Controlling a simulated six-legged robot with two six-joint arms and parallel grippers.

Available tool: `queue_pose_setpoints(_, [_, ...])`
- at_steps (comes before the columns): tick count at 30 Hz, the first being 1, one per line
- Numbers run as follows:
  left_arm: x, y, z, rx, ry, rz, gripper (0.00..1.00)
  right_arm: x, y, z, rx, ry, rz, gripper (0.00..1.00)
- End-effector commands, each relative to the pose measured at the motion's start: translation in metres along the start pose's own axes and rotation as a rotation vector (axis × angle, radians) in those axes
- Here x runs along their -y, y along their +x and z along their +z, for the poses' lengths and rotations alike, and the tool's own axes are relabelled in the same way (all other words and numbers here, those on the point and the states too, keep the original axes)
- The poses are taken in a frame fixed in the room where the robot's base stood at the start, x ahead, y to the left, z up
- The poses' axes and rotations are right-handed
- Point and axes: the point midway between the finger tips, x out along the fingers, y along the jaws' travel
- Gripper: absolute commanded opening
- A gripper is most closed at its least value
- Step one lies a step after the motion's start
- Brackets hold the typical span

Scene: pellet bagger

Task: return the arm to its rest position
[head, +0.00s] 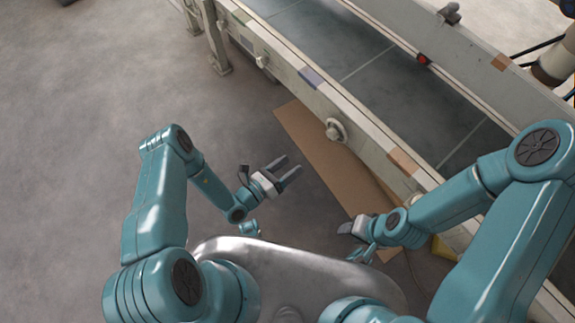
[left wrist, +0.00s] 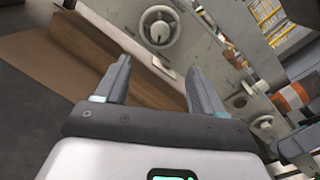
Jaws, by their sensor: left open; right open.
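My left gripper (head: 288,171) is open and empty, held above the grey floor to the left of the conveyor. In the left wrist view its two fingers (left wrist: 153,88) are spread apart with nothing between them. My right gripper (head: 352,226) is near the conveyor's side, close to my own body; it is small in the head view, and nothing shows in it. Both of my teal arms are bent, with the forearms reaching inward.
A conveyor (head: 400,101) with a pale side rail runs diagonally from top left to lower right. A round knob (head: 336,130) sticks out from its side. A brown cardboard sheet (head: 318,157) lies beneath. The floor (head: 75,130) on the left is clear.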

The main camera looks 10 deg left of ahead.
Motion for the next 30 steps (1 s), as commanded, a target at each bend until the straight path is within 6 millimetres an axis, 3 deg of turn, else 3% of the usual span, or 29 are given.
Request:
queue_pose_setpoints(15, [0.003, 0.001, -0.001, -0.01, 0.001, -0.013, 0.69, 0.0, 0.0, 0.0, 0.0, 0.0, 0.0, 0.43])
queue_pose_setpoints(17, [0.014, 0.002, -0.003, -0.047, 0.006, -0.062, 0.69, 0.0, 0.0, 0.0, 0.0, 0.0, 0.0, 0.43])
queue_pose_setpoints(20, [0.059, -0.003, -0.015, -0.197, 0.046, -0.258, 0.69, 0.0, 0.0, 0.0, 0.0, 0.0, 0.0, 0.43])
queue_pose_setpoints(23, [0.122, -0.035, -0.035, -0.444, 0.172, -0.574, 0.69, 0.0, 0.0, 0.0, 0.0, 0.0, 0.0, 0.43])
queue_pose_setpoints(25, [0.153, -0.076, -0.048, -0.623, 0.324, -0.806, 0.69, 0.0, 0.0, 0.0, 0.0, 0.0, 0.0, 0.43])
queue_pose_setpoints(27, [0.163, -0.119, -0.057, -0.778, 0.522, -1.016, 0.69, 0.0, 0.0, 0.0, 0.0, 0.0, 0.0, 0.43])
queue_pose_setpoints(30, [0.151, -0.165, -0.058, -0.933, 0.854, -1.253, 0.69, 0.0, 0.0, 0.0, 0.0, 0.0, 0.0, 0.43])
